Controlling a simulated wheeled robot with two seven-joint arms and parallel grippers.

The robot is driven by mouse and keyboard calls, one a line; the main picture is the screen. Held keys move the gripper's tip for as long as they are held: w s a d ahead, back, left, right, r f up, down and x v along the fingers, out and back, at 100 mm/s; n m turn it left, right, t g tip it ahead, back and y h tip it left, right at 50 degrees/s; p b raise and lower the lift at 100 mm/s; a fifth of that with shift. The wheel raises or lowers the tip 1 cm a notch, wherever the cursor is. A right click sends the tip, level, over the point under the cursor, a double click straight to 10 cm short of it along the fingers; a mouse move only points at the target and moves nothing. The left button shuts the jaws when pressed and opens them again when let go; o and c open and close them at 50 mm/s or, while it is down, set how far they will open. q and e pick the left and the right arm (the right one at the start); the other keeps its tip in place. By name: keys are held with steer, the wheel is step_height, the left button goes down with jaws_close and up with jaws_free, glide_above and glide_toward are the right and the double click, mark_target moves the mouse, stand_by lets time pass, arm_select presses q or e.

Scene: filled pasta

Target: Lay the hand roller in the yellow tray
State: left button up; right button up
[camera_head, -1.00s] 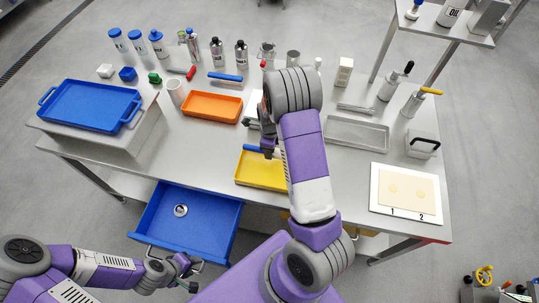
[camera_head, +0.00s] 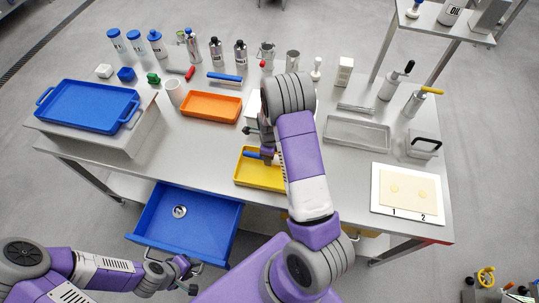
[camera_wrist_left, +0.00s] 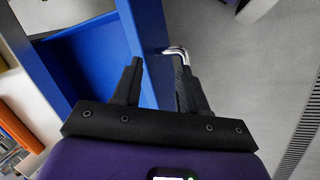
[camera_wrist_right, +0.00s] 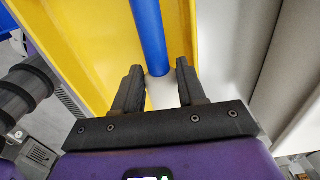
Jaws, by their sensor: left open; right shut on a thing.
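The yellow tray (camera_head: 262,181) lies on the table near its front edge. My right gripper (camera_head: 268,157) is over it, shut on the hand roller, whose blue part (camera_head: 252,155) points left. In the right wrist view, the blue part (camera_wrist_right: 149,35) extends away from the fingers (camera_wrist_right: 160,68) over the yellow tray floor (camera_wrist_right: 80,45), and a pale part shows between them. I cannot tell whether the roller touches the tray. My left gripper (camera_head: 183,268) is open in front of the blue drawer (camera_head: 190,225). In the left wrist view, its fingers (camera_wrist_left: 160,62) are at the metal drawer handle (camera_wrist_left: 178,54).
An orange tray (camera_head: 211,107) lies behind the yellow one. A blue tray (camera_head: 87,105) is at the left, a metal tray (camera_head: 357,133) at the right. A white board (camera_head: 408,192) lies front right. Bottles stand along the back. The open drawer holds a small round item (camera_head: 180,211).

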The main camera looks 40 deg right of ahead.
steer(key=o, duration=1.1)
steer(key=shift+r+p, duration=0.45)
steer(key=shift+r, duration=0.15)
step_height(320, 180, up, 12)
steer(key=shift+r+p, duration=0.1)
steer(key=shift+p, duration=0.85)
